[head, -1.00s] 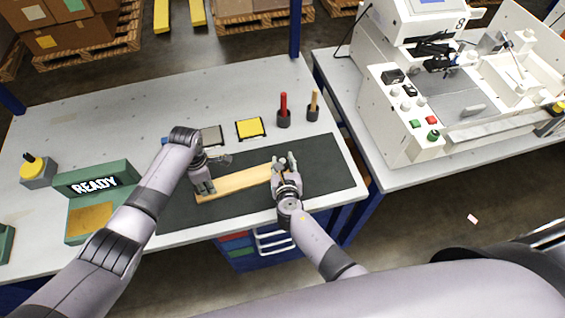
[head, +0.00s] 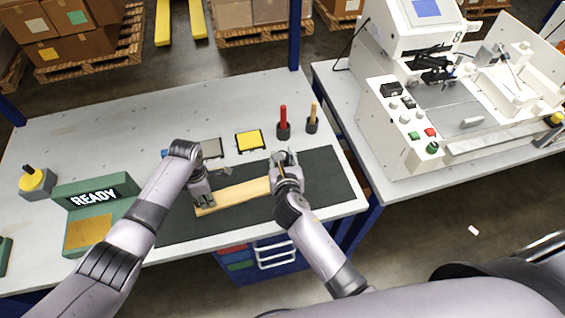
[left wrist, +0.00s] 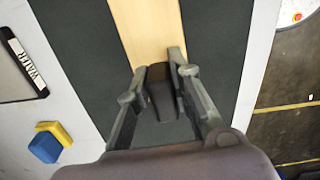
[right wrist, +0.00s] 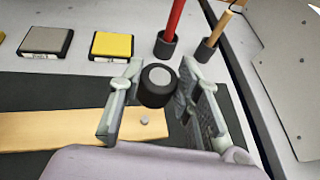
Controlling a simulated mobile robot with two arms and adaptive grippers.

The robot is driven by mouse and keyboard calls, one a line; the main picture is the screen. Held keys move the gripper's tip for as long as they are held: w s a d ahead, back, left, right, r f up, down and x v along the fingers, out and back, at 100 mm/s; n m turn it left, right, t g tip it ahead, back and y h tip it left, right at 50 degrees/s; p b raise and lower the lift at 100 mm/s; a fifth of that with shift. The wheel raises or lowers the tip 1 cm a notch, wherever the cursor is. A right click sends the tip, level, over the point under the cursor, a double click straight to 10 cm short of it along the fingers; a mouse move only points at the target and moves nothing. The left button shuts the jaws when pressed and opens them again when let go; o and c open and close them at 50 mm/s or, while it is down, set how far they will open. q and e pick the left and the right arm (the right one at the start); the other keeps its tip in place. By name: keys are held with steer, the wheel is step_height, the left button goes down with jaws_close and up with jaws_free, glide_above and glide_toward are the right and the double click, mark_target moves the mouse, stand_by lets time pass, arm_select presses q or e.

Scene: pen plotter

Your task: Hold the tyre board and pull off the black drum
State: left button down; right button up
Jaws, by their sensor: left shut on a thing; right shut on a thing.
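The tyre board (head: 243,189), a long pale wooden strip, lies on the dark mat. My left gripper (head: 204,201) is shut on its left end; in the left wrist view the fingers (left wrist: 160,95) straddle the strip's end, with a dark piece between them. My right gripper (head: 284,157) is at the board's right end. In the right wrist view its fingers (right wrist: 158,95) are shut on the black drum (right wrist: 157,87), which has a pale grey top. A small grey peg (right wrist: 144,120) shows bare on the board (right wrist: 60,129), beside the drum. The drum appears off the peg.
The dark mat (head: 322,180) has free room right of the board. Behind it stand a yellow pad (head: 249,140), a grey pad (head: 212,148) and two holders with a red (head: 283,118) and a wooden handle (head: 313,112). A green READY box (head: 95,199) stands left.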

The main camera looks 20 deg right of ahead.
arm_select(q)
steer(key=c, duration=1.4)
jaws_free()
steer(key=shift+o, duration=0.2)
steer(key=shift+r, duration=0.1)
step_height(320, 180, up, 12)
